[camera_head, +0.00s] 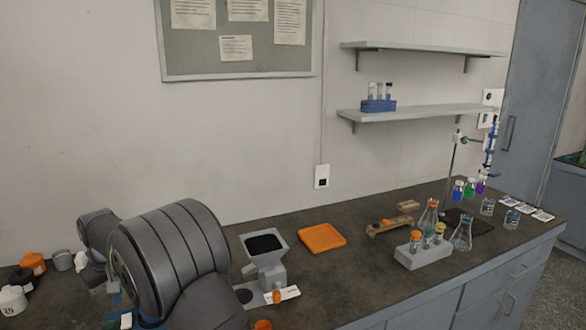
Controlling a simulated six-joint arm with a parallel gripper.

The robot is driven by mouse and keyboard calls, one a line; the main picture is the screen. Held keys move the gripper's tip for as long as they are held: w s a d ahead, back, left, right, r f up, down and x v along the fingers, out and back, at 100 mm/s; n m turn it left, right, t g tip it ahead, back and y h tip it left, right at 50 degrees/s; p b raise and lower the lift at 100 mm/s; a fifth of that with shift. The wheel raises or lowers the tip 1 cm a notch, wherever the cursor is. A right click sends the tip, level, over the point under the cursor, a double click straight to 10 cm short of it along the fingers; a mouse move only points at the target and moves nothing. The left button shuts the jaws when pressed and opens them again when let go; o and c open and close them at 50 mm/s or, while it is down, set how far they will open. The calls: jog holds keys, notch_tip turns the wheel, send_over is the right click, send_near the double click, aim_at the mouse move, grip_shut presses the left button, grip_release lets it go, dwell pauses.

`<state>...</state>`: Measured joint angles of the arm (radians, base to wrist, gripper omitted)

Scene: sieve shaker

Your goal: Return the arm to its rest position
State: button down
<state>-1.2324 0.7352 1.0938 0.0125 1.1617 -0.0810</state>
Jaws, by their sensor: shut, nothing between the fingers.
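My dark grey arm (172,258) fills the lower left of the head view, its big rounded links standing over the bench. My gripper does not show; the arm's links hide that area or it lies outside the picture. A grey device with a square funnel top (282,243), dark inside, stands on the bench just right of my arm. A small orange-capped item (277,296) and a white card-like piece (290,292) lie at its foot. Another orange cap (263,324) shows at the bottom edge.
An orange tray (321,238) lies right of the device. A grey rack (423,257) with orange-capped vials, glass flasks (462,236) and a burette stand (452,165) stand further right. Jars (12,300) are at far left. The front middle of the bench (350,290) is clear.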

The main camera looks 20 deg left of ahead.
notch_tip(320, 180, up, 7)
jog(key=s+d+m+t, duration=0.1)
jog(key=s+d+m, duration=0.1)
jog(key=m, duration=0.4)
jog(key=shift+s+d+f+t, duration=0.15)
jog(key=shift+f+t, duration=0.05)
jog(key=shift+t, duration=0.2)
jog(key=c, duration=2.1)
grip_release()
